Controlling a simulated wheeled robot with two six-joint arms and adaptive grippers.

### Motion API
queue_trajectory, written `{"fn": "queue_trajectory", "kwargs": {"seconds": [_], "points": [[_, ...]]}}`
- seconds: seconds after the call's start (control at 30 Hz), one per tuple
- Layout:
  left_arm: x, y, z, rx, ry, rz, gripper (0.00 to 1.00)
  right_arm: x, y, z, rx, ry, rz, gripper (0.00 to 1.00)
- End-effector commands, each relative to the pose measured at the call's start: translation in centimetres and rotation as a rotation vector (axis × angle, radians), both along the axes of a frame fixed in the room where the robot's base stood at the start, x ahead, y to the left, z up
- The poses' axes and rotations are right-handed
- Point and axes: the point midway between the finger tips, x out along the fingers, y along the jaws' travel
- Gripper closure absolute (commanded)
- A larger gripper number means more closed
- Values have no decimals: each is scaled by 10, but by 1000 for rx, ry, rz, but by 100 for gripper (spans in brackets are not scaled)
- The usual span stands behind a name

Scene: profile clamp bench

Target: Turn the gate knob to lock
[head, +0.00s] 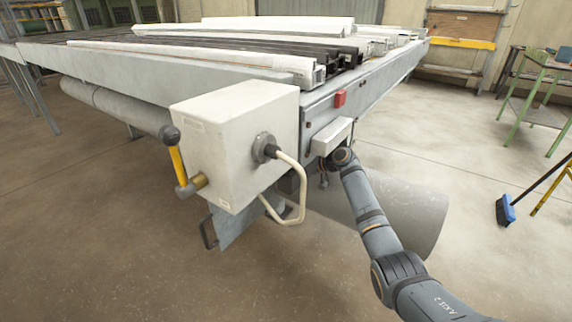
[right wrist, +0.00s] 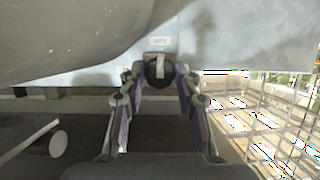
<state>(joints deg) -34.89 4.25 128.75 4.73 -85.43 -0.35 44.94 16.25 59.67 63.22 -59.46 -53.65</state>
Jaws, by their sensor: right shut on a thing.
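The gate knob (right wrist: 160,68) is a dark round knob with a light stripe that stands roughly upright. In the right wrist view it sits on a grey panel below a small white label (right wrist: 158,41). My right gripper (right wrist: 158,84) has a finger on each side of the knob and is shut on it. In the head view my right arm reaches to the end of the bench (head: 375,85), under a small white box (head: 332,136). The knob and the fingertips are hidden there. My left gripper is not in view.
A large white box (head: 235,140) with a yellow lever (head: 177,163) and a bent cable (head: 300,190) stands left of my arm. A red button (head: 339,99) is above. A grey cylinder (head: 405,215) lies under the bench. A wire mesh (right wrist: 265,120) is at right in the wrist view.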

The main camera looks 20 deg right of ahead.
Motion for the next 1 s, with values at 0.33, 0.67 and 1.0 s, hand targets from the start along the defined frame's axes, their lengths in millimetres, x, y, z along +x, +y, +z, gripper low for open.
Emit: {"fn": "queue_trajectory", "kwargs": {"seconds": [0.33, 0.67, 1.0], "points": [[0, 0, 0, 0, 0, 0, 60, 0, 0, -2, 2, 4, 1, 62], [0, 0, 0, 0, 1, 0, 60, 0, 0, 0, 1, 1, 1, 45], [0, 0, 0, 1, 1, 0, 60, -29, -25, 14, -5, -2, -2, 45]]}}
